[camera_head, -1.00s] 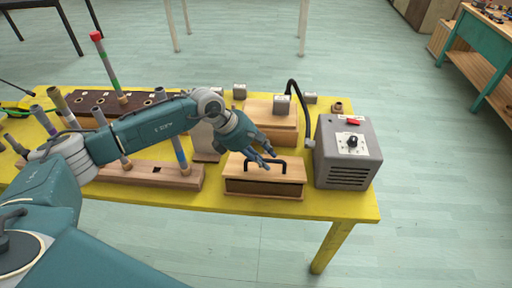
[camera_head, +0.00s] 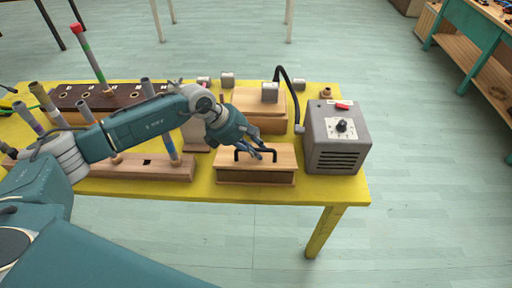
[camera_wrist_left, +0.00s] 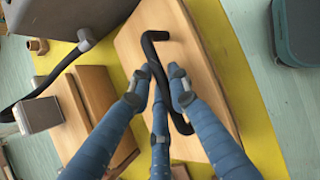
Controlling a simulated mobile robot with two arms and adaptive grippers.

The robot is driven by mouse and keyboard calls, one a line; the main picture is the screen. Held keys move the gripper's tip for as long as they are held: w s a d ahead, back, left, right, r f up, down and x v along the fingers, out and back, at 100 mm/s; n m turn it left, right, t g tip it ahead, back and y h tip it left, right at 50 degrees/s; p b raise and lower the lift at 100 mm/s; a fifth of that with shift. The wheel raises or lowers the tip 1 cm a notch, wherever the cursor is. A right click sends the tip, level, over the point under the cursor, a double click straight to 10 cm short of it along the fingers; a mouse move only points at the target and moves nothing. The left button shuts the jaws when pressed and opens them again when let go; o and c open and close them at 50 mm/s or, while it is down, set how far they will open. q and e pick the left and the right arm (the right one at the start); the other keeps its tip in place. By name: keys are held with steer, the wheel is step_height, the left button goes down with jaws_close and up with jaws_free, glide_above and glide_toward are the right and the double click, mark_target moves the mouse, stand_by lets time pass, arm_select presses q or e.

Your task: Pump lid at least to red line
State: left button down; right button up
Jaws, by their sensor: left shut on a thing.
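The wooden lid (camera_head: 287,161) has a black handle (camera_head: 241,151) and sits over a box with a dark front face (camera_head: 255,178) near the table's front edge. No red line can be made out on the box. My left gripper (camera_head: 262,152) reaches down from the left and is shut on the handle's bar. In the left wrist view, its blue fingers (camera_wrist_left: 163,88) lie on both sides of the handle (camera_wrist_left: 153,38), above the pale lid (camera_wrist_left: 205,85). My right gripper is not in view.
A grey box with a knob (camera_head: 337,140) stands right of the lid. A black hose (camera_head: 284,70) arches behind, by a wooden block (camera_head: 262,118). Racks with upright tubes (camera_head: 165,130) stand left on the yellow table (camera_head: 225,196). Floor in front is clear.

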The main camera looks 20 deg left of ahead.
mark_target(258, 162)
arm_select(q)
steer(key=shift+s+d+f, duration=0.15)
steer(key=shift+s+f, duration=0.3)
steer(key=shift+f, duration=0.05)
steer(key=shift+s+d+f+b, duration=0.2)
steer(key=shift+s+f+b, duration=0.3)
steer(key=shift+s+f, duration=0.25)
steer(key=shift+w+f, duration=0.1)
steer(key=shift+f, duration=0.05)
steer(key=shift+s+d+f+b, duration=0.15)
steer(key=shift+s+f+b, duration=0.35)
steer(key=shift+f, duration=0.25)
steer(key=shift+w+r, duration=0.1)
